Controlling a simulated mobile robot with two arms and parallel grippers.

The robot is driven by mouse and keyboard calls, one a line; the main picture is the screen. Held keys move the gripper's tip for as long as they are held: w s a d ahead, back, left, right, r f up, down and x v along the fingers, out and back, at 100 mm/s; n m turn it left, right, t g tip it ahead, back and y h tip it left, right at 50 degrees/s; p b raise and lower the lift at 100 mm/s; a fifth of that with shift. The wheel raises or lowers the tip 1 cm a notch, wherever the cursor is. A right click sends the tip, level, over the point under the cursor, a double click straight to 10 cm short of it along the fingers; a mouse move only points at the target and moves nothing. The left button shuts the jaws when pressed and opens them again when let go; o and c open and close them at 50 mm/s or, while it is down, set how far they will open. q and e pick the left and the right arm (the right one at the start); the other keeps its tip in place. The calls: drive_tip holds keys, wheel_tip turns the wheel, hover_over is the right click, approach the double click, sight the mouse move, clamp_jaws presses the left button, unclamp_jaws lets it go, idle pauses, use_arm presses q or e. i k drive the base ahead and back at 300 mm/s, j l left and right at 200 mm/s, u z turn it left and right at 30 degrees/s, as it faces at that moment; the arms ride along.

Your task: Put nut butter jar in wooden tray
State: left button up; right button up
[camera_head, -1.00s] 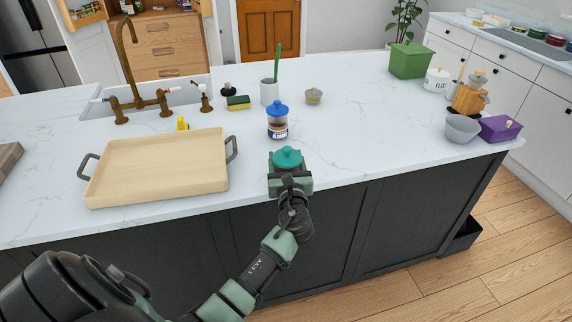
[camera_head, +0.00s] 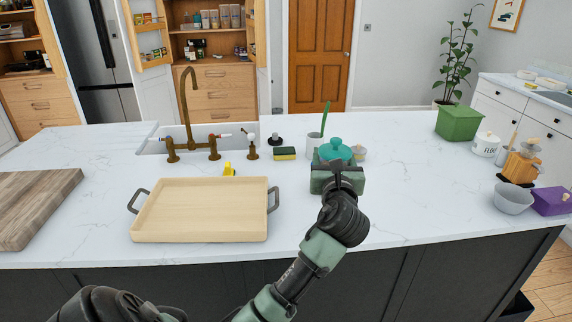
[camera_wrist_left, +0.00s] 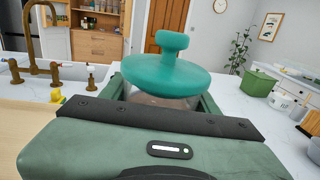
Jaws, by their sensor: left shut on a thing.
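A jar with a teal knobbed lid (camera_head: 335,149) is in my left gripper (camera_head: 336,172). The lid also shows large in the left wrist view (camera_wrist_left: 165,75), with the jar's clear body below it between the fingers; its label is hidden, so I cannot read whether it is the nut butter jar. The gripper is shut on this jar and holds it upright above the counter, to the right of the tray. The wooden tray (camera_head: 200,210) lies empty on the counter at left, with grey handles at both ends. My right gripper is not in view.
A brass faucet (camera_head: 189,115) and sink stand behind the tray. A sponge (camera_head: 285,153) and a white cup (camera_head: 314,140) stand behind the gripper. A wooden board (camera_head: 35,205) lies at far left. A green box (camera_head: 459,122) and grey bowl (camera_head: 513,198) are at right.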

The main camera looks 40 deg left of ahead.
sight(199, 203)
drive_tip(key=k+j, duration=0.1)
drive_tip(key=j, duration=0.3)
drive_tip(key=k+j, duration=0.1)
drive_tip(key=j, duration=0.3)
drive_tip(key=k+j, duration=0.1)
drive_tip(key=j, duration=0.3)
drive_tip(key=k+j, duration=0.1)
drive_tip(key=j, duration=0.3)
drive_tip(key=k+j, duration=0.15)
drive_tip(key=j, duration=0.25)
